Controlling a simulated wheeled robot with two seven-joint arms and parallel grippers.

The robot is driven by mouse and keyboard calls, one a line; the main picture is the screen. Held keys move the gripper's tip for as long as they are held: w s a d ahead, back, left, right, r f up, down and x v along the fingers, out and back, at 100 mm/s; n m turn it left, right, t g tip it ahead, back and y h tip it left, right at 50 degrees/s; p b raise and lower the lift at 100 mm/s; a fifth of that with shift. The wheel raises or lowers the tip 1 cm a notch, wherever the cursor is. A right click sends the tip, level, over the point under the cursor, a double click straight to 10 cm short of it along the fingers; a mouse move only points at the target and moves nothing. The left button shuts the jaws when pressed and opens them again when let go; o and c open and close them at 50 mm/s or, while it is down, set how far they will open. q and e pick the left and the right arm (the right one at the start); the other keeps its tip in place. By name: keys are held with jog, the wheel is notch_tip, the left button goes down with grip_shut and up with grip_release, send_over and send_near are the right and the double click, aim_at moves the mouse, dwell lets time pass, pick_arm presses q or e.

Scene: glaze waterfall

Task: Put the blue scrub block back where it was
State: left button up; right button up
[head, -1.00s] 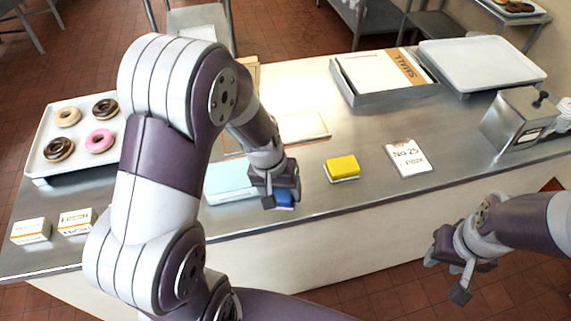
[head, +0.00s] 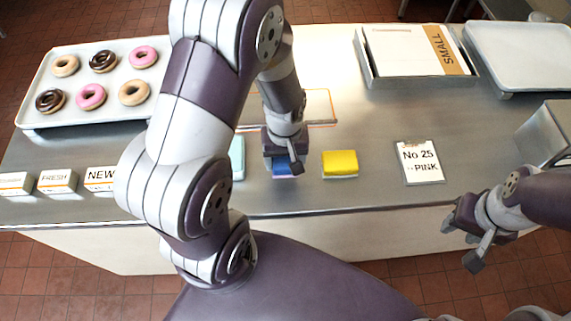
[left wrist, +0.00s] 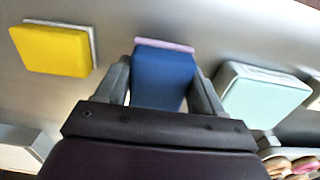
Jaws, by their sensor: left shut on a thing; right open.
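The blue scrub block (head: 283,170) is between the fingers of my left gripper (head: 284,167), near the front of the steel counter. In the left wrist view the block (left wrist: 163,78) is blue with a pinkish-lilac layer along one edge, and both fingers of the gripper (left wrist: 165,88) close on its sides. Whether it touches the counter is hard to tell. A yellow block (head: 340,163) with a pale layer lies just right of it. My right gripper (head: 469,236) is open and empty, in front of the counter at the right.
A tray of donuts (head: 45,112) is at the back left, with small label blocks (head: 57,181) in front. A "No 25 PINK" card (head: 419,162) lies right of the yellow block. A box with a "SMALL" band (head: 405,52) and an empty white tray (head: 515,52) are at the back right.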

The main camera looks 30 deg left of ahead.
pick_arm(q)
jog(key=f, duration=0.3)
jog(key=shift+s+a+f, duration=0.15)
jog(key=shift+s+f, duration=0.1)
jog(key=shift+s, duration=0.1)
jog(key=shift+w+f, duration=0.2)
jog(key=shift+f, duration=0.1)
jog(key=shift+w, duration=0.2)
jog(key=shift+s+f, duration=0.2)
jog(key=o, duration=1)
jog(key=shift+w, duration=0.1)
